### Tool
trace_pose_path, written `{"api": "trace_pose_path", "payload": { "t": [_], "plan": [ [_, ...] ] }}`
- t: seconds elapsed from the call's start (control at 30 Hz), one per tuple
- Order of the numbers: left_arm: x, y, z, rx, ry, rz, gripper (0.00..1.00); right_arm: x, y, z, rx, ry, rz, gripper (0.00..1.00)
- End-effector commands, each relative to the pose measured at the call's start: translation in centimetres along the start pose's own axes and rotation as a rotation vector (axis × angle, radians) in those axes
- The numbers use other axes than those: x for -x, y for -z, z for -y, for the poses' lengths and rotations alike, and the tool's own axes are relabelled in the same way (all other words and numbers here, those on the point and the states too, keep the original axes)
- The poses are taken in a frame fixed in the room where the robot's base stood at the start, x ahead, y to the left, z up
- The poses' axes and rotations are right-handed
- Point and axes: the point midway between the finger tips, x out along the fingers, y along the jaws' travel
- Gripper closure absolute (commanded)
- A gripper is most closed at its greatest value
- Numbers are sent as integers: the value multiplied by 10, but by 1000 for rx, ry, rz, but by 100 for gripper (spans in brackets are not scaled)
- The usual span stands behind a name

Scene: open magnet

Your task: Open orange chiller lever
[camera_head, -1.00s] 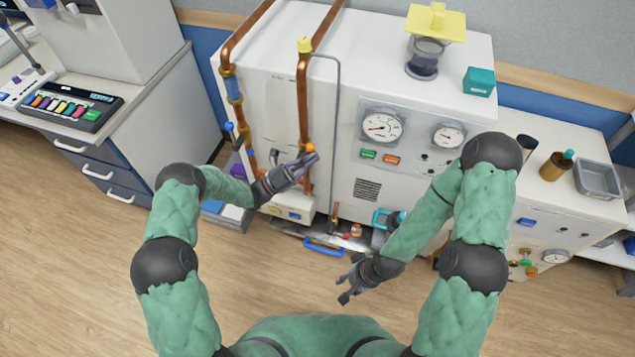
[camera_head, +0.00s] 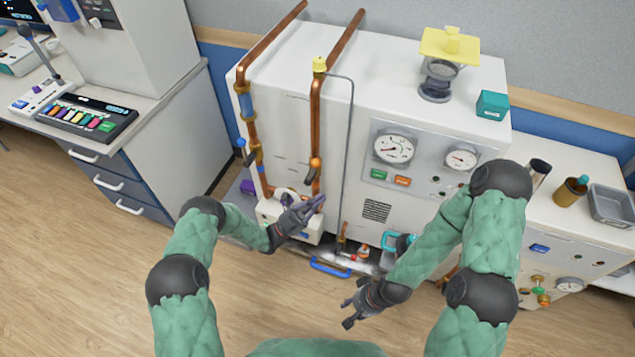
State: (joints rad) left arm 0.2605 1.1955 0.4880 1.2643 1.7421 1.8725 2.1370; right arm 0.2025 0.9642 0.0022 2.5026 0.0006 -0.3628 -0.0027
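The orange-capped lever (camera_head: 315,163) is on the right-hand vertical copper pipe at the front of the white chiller cabinet (camera_head: 345,115). Its dark handle hangs down from the orange cap along the pipe. My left gripper (camera_head: 318,203) is just below the lever, in front of the lower pipe, with a small visible gap to the handle. Its fingers point up and right and lie close together in this view; I cannot tell how far apart they are. My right gripper (camera_head: 346,313) is low in front of the cabinet, with fingers spread and nothing in them.
A blue-capped lever (camera_head: 241,143) is on the left copper pipe. A thin grey pipe (camera_head: 349,150) runs down right of the orange lever. A blue handle (camera_head: 330,268) is at the cabinet's foot. Gauges (camera_head: 394,148) are to the right. The floor in front is clear.

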Motion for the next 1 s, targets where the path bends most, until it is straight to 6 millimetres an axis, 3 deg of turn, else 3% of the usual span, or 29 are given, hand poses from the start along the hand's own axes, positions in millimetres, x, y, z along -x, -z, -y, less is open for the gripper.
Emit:
{"api": "trace_pose_path", "payload": {
  "t": [0.1, 0.33, 1.0],
  "plan": [
    [15, 6, -18, 3, 0, 3, 100, 4, -1, 2, 0, 0, 1, 60],
    [34, 14, -41, 1, 0, 0, 100, 6, -1, 2, 0, 0, 1, 60],
    [39, 16, -47, -1, -1, 0, 100, 7, -1, 2, 0, 0, 1, 60]
  ]
}}
